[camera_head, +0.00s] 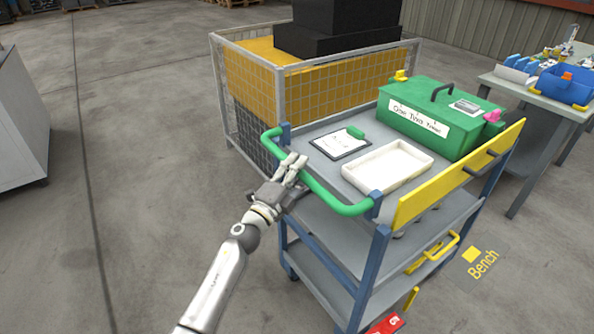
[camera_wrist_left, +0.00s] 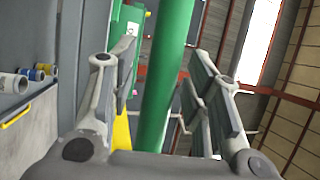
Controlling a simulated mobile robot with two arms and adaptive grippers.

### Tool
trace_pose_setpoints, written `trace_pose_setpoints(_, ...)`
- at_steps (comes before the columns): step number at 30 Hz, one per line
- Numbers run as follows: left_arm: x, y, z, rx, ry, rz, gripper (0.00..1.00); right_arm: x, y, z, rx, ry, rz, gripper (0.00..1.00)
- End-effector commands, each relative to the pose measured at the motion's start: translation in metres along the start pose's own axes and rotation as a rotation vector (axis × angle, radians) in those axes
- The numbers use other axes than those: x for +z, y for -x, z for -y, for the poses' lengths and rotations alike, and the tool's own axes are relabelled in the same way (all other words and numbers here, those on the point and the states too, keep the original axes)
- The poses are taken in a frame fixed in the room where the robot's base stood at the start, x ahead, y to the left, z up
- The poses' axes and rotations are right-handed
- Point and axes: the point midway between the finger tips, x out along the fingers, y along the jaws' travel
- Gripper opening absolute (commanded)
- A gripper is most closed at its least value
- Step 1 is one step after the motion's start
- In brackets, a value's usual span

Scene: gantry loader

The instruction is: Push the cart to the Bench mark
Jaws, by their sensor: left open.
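The cart (camera_head: 340,250) is a blue-framed trolley with grey shelves and a green push handle (camera_head: 345,208) at its near left end. The Bench mark (camera_head: 483,264) is yellow lettering with a yellow square on the floor, just right of the cart. My left gripper (camera_head: 293,165) is at the handle. In the left wrist view its open fingers (camera_wrist_left: 165,80) stand on both sides of the green handle bar (camera_wrist_left: 165,85). I cannot tell whether they touch it. My right gripper is not in view.
On the cart's top are a green toolbox (camera_head: 433,118), a white tray (camera_head: 388,167) and a clipboard (camera_head: 338,143). A mesh cage (camera_head: 310,90) stands close behind the cart. A workbench (camera_head: 540,98) is at the right, a grey cabinet (camera_head: 20,125) at the left. Floor left of the cart is clear.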

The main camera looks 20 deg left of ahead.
Motion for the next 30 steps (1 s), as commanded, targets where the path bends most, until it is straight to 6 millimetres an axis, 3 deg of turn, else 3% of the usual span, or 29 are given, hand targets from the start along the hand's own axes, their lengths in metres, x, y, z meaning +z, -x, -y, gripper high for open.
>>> trace_pose_setpoints(6, 0.0002, -0.0002, 0.0, 0.0, 0.0, 0.0, 0.44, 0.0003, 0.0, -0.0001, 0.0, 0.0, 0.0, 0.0)
trace_pose_setpoints(17, 0.0002, 0.0001, -0.0001, 0.0, 0.0, 0.0, 0.0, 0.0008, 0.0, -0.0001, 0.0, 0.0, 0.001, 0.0)
trace_pose_setpoints(30, 0.0068, 0.0, -0.0001, 0.001, -0.002, 0.001, 0.0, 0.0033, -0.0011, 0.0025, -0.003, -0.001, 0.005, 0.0)
